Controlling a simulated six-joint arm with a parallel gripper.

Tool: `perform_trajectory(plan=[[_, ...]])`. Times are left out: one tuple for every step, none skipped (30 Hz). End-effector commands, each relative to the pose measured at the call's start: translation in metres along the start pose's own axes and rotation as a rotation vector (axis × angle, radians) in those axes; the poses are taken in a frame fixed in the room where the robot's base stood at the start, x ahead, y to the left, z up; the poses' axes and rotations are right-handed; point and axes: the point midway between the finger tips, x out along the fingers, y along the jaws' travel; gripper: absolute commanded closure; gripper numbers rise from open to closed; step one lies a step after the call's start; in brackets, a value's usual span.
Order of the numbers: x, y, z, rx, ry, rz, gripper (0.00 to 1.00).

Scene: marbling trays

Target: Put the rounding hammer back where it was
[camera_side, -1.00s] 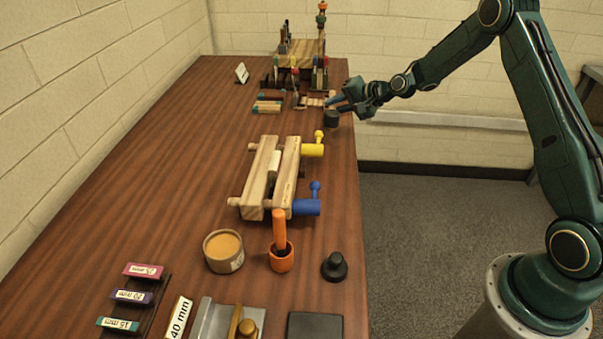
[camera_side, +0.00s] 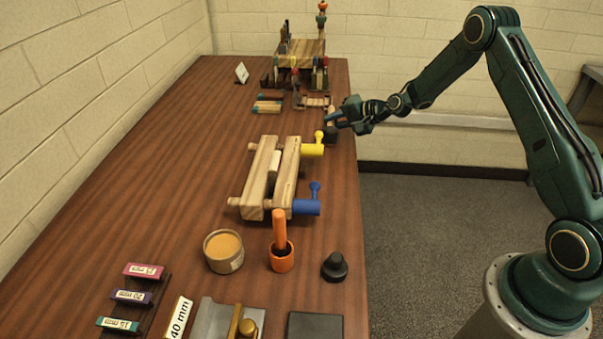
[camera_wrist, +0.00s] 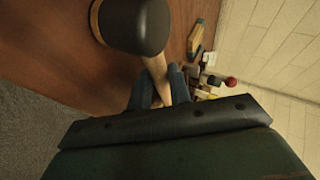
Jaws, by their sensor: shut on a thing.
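The rounding hammer has a black head (camera_wrist: 138,25) and a pale wooden handle (camera_wrist: 158,76) in the wrist view. My gripper (camera_wrist: 158,88) is shut on the handle, with a finger on each side. In the side view my gripper (camera_side: 338,119) is near the right edge of the table, beyond the wooden vise. The dark hammer head (camera_side: 331,134) shows just below the fingers there. The handle is mostly hidden by the gripper in that view. I cannot tell how high the head is above the table.
The wooden vise (camera_side: 258,178) has yellow (camera_side: 312,150) and blue (camera_side: 307,207) handles close by. A wooden tool rack (camera_side: 302,48) stands at the far end. An orange cup (camera_side: 281,258), a tan-filled tub (camera_side: 224,250) and a black knob-shaped piece (camera_side: 334,266) are nearer. The left side of the table is clear.

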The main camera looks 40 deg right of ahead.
Motion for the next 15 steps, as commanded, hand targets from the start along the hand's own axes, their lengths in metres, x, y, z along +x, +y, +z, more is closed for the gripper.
perform_trajectory(plan=[[-0.0004, -0.0020, -0.0008, -0.001, 0.002, -0.004, 1.00], [-0.0004, -0.0020, -0.0008, -0.001, 0.002, -0.004, 1.00], [-0.0004, -0.0020, -0.0008, -0.001, 0.001, -0.004, 1.00], [-0.0003, -0.0018, -0.0007, -0.001, 0.001, -0.004, 1.00], [-0.0001, -0.0015, -0.0006, -0.001, 0.001, -0.004, 1.00], [0.0002, -0.0008, -0.0004, -0.001, 0.001, -0.003, 1.00], [0.0006, -0.0002, -0.0003, 0.000, 0.001, -0.003, 1.00], [0.0009, 0.0004, -0.0001, 0.000, 0.001, -0.003, 1.00], [0.0015, 0.0026, 0.0008, 0.000, -0.001, 0.001, 0.78], [0.0013, 0.0023, 0.0007, 0.000, -0.001, 0.001, 0.73], [0.0013, 0.0023, 0.0007, 0.000, -0.001, 0.001, 0.71], [0.0013, 0.0022, 0.0007, 0.000, -0.001, 0.001, 0.71], [0.0013, 0.0022, 0.0007, 0.000, -0.001, 0.001, 0.71], [0.0013, 0.0022, 0.0007, 0.000, -0.001, 0.001, 0.71], [0.0013, 0.0022, 0.0007, 0.000, -0.001, 0.001, 0.71]])
